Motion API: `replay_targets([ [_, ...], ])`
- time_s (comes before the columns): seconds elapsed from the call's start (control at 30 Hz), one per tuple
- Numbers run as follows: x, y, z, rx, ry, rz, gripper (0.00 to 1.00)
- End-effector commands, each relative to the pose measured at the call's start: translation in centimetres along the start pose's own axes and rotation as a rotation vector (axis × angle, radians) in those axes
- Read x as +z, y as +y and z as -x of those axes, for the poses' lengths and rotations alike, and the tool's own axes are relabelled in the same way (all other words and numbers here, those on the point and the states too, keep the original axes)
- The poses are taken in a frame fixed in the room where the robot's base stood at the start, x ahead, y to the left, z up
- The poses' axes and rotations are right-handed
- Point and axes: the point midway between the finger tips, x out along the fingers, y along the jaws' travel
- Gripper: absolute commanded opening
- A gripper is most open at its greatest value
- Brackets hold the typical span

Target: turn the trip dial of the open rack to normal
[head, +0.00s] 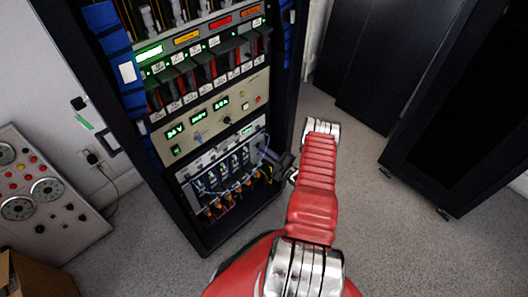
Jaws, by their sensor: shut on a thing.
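The open rack (219,246) stands at the left centre, with its front panels facing me. My gripper (265,152) is at the right end of the rack's lower panel (192,171), in front of the red arm. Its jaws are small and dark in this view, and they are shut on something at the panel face. The trip dial appears to be what they hold; the jaws cover it, so its pointer and setting cannot be read. Above, a beige panel (189,133) has green displays and a black knob (227,120).
Wires and several modules (235,162) sit just left of my gripper. A grey panel box with round gauges (60,215) stands at the far left. Dark cabinets (455,110) stand at the right. Grey carpet (400,245) is clear between them and the rack.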

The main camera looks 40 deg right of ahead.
Motion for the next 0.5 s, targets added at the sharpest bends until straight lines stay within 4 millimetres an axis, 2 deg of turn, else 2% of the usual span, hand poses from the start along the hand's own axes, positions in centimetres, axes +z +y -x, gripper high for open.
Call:
replay_targets([
  [0.5, 0.06, -0.4, 0.14, -0.006, -0.005, 0.047, 0.0],
])
